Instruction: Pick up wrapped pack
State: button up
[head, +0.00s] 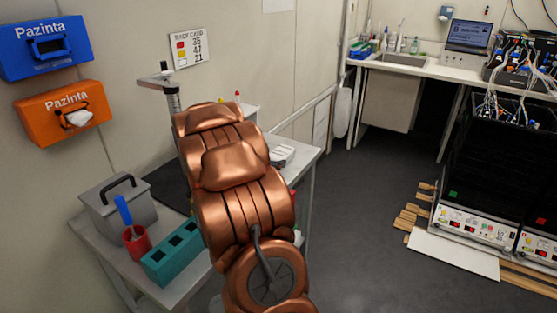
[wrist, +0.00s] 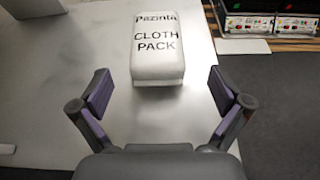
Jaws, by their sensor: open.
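The wrapped pack is a white block with rounded edges labelled "Pazinta CLOTH PACK" (wrist: 157,52). In the wrist view it lies on a pale grey table top (wrist: 45,80), near the table's right edge. My gripper (wrist: 160,92) is open and empty, its two purple-padded fingers spread wide. The pack sits ahead of the fingertips, roughly centred between them, and I see no contact. In the head view my copper-coloured arm hides much of the table and my gripper; a small white item (head: 282,156) beside the arm may be the pack.
A grey lidded box (head: 118,210), a red cup (head: 136,240) with a blue-handled tool and a teal rack (head: 172,254) stand on the table's near end. A stand with a post (head: 172,98) rises behind my arm. Dark floor (head: 350,220) lies open to the right.

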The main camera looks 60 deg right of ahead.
aim_at(279, 156)
jog(key=shift+w+p+x, duration=0.2)
jog(key=shift+p+x, duration=0.2)
jog(key=shift+x, duration=0.65)
jog(key=shift+d+f+p, duration=0.1)
jog(key=shift+d+p, duration=0.45)
jog(key=shift+d, duration=0.3)
jog(key=shift+p+x, duration=0.75)
jog(key=shift+x, duration=1)
jog(key=shift+a+f, duration=0.1)
jog(key=shift+c, duration=0.3)
jog(key=c, duration=1.1)
